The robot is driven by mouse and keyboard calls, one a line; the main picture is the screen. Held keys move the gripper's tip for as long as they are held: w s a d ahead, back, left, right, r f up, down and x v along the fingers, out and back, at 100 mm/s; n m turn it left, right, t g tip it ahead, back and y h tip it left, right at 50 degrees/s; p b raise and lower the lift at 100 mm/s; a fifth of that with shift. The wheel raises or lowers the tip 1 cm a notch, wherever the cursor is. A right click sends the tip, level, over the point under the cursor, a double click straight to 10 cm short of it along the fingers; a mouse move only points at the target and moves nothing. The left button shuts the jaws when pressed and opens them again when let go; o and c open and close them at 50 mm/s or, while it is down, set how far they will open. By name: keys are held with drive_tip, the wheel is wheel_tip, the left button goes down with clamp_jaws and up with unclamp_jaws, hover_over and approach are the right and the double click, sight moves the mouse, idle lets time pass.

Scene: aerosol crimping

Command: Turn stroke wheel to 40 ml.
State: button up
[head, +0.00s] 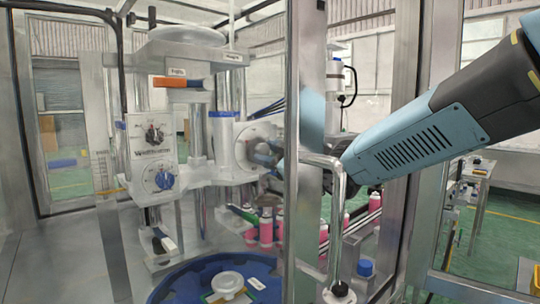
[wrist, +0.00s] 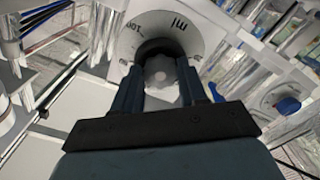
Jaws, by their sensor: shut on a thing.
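The stroke wheel is a white round dial (head: 254,133) on the side of the crimping machine, seen through the enclosure's clear panel. In the wrist view its white face (wrist: 185,22) carries "ml" and what looks like "100", upside down and slanted. A dark ring with a pale centre stands out from the middle of the dial. My gripper (wrist: 158,76) has one finger on each side of this hub and is shut on it. In the head view my gripper (head: 274,156) is partly hidden at the dial by a metal post. I cannot read the set value.
The machine's front panel (head: 156,155) has a black knob and a blue knob. A blue round table (head: 185,287) lies below. Several pink cans (head: 266,228) stand behind. A metal post (head: 302,100) and a bent handle (head: 338,215) are close to my arm.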

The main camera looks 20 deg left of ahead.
drive_tip(key=shift+f+n, duration=0.1)
drive_tip(key=shift+n, duration=1)
drive_tip(key=shift+s, duration=0.1)
drive_tip(key=o, duration=1.1)
drive_tip(key=shift+c, duration=0.2)
drive_tip(key=v, duration=1.3)
drive_tip(key=shift+s+d, duration=0.2)
drive_tip(key=shift+d, duration=0.1)
